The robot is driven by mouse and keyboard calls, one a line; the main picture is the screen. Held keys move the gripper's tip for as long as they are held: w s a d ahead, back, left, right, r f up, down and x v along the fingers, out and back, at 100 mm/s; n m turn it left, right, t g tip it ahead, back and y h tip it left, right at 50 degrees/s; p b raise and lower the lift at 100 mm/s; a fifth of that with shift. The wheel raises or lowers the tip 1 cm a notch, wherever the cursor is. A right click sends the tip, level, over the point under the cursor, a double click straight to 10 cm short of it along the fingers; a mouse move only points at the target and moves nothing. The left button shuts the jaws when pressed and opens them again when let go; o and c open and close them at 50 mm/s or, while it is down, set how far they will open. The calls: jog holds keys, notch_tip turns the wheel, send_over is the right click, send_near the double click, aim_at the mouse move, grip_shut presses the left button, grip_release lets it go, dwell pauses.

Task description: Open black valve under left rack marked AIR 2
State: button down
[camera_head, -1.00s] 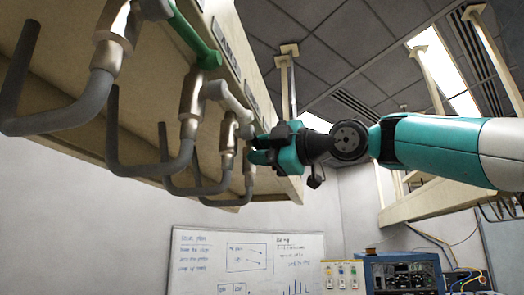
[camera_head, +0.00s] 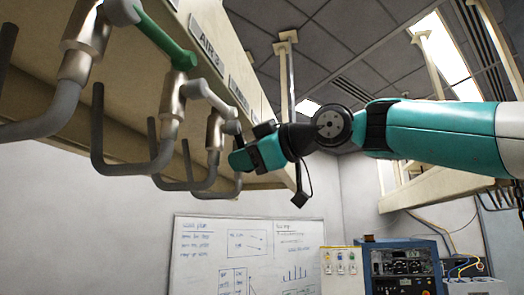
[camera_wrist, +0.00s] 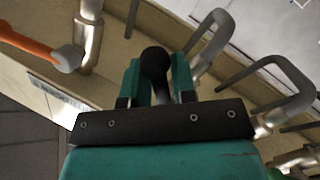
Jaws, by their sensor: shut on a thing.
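A black valve handle with a rounded end (camera_wrist: 155,62) sits between the two teal fingers of my gripper (camera_wrist: 157,78) in the wrist view. My gripper is shut on it. A nearer label (camera_head: 208,41) appears to read AIR 3.
A green valve lever (camera_head: 165,38) and a whitish lever (camera_head: 212,97) are on nearer pipes. Grey bent pipes (camera_head: 130,165) hang below the rack. An orange lever (camera_wrist: 35,42) shows in the wrist view. A whiteboard (camera_head: 250,250) is on the far wall.

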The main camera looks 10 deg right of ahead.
jog(key=shift+s+a+f+m+g+p, duration=0.25)
jog(key=shift+s+m+g+p, duration=0.3)
jog(key=shift+m, duration=0.4)
jog(key=shift+s+a+f+m+g+p, duration=0.2)
jog(key=shift+s+m+g+p, duration=0.15)
jog(key=shift+m+p, duration=0.45)
jog(key=shift+s+a+f+m+g+p, duration=0.2)
jog(key=shift+s+m+g+p, duration=0.3)
jog(key=shift+m, duration=0.55)
jog(key=shift+s+a+f, duration=0.1)
jog(key=c, duration=0.9)
grip_release()
jog(key=shift+c, duration=0.2)
jog(key=shift+r, duration=0.2)
